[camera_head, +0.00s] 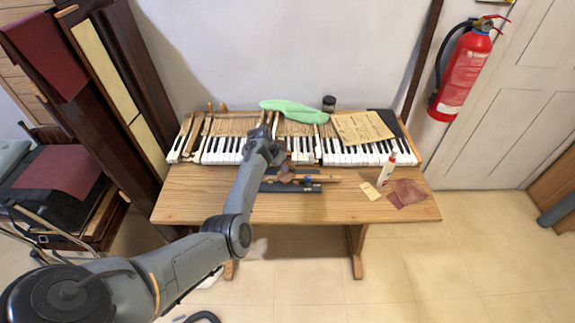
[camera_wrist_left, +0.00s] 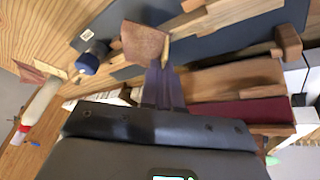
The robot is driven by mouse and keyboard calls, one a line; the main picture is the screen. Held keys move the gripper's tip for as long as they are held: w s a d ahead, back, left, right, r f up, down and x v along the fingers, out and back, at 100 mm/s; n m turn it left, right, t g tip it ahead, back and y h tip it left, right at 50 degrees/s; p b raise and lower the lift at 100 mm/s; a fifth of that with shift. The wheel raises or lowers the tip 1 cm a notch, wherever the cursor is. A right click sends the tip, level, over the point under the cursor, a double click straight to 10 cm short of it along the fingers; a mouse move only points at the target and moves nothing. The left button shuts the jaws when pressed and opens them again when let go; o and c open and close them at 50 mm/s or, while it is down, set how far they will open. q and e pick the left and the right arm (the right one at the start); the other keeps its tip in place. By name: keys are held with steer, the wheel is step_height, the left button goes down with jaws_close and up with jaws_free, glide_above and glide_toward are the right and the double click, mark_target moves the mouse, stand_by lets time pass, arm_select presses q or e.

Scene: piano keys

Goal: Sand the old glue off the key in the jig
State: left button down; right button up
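The jig is a dark blue-grey base (camera_head: 290,188) near the front middle of the table. A pale wooden key (camera_head: 325,179) lies along it, and it also shows at the top of the left wrist view (camera_wrist_left: 232,14). My left gripper (camera_head: 284,174) reaches down over the jig. In the left wrist view its dark fingers (camera_wrist_left: 163,86) are together at a brown piece of sandpaper (camera_wrist_left: 145,43), which appears pinched at their tips beside the key. Contact between sandpaper and key cannot be told. Old glue is not clearly visible. My right gripper is out of view.
A blue-capped part (camera_wrist_left: 91,58) stands by the jig. The table's left front is clear.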

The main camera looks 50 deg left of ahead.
arm_select(q)
steer(key=shift+s+a, duration=0.5)
steer(key=shift+s, duration=0.05)
steer(key=shift+s+a+p, duration=0.55)
steer(key=shift+s+p, duration=0.1)
steer(key=shift+p, duration=0.15)
steer(key=shift+s+a+f+p, duration=0.2)
steer(key=shift+s+a+p, duration=0.15)
steer(key=shift+s+a, duration=0.35)
steer(key=shift+s+a+r+p, duration=0.1)
steer(key=shift+s+a+p, duration=0.45)
steer(key=shift+s, duration=0.25)
steer(key=shift+s+a+p, duration=0.35)
steer(key=shift+s+a, duration=0.3)
steer(key=shift+s, duration=0.15)
step_height(320, 180, up, 4)
steer(key=p, duration=0.4)
steer(key=shift+r+p, duration=1.05)
steer(key=shift+p, duration=0.25)
steer(key=shift+r, duration=0.1)
